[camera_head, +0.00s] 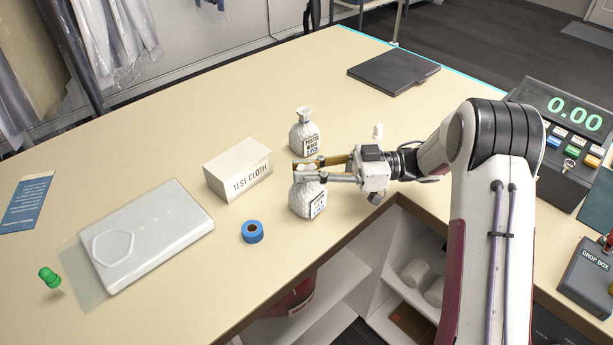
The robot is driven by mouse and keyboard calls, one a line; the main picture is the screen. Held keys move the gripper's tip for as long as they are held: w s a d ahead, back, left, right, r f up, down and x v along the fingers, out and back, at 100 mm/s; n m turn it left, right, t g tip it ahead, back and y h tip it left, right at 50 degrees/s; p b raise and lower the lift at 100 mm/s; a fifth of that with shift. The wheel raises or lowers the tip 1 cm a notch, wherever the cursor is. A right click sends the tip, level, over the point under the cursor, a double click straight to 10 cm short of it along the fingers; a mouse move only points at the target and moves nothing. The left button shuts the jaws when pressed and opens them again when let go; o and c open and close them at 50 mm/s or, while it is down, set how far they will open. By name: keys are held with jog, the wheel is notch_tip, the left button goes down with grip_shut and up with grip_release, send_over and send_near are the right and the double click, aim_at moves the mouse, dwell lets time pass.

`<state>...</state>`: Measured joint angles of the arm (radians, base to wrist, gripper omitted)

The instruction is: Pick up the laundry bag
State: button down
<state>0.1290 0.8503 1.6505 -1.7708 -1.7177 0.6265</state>
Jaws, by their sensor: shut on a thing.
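Two small white textured bags with dark-lettered labels and gathered necks are on the counter. The nearer bag (305,200) is at my gripper (300,172), whose fingers are shut around its upper neck; its body hangs below the fingers, label tilted to the right. I cannot tell whether its base touches the counter. The farther bag (303,138) stands upright just behind the fingers, apart from them. Its label is partly legible.
A white box marked TEST CLOTH (238,170) stands left of my gripper. A blue tape roll (252,232) lies nearer. A pale flat slab (150,235), a green pin (49,277) and a black folder (393,72) lie farther off. The counter edge (345,245) is close.

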notch_tip(320, 180, up, 18)
dwell(0.7)
dwell(0.8)
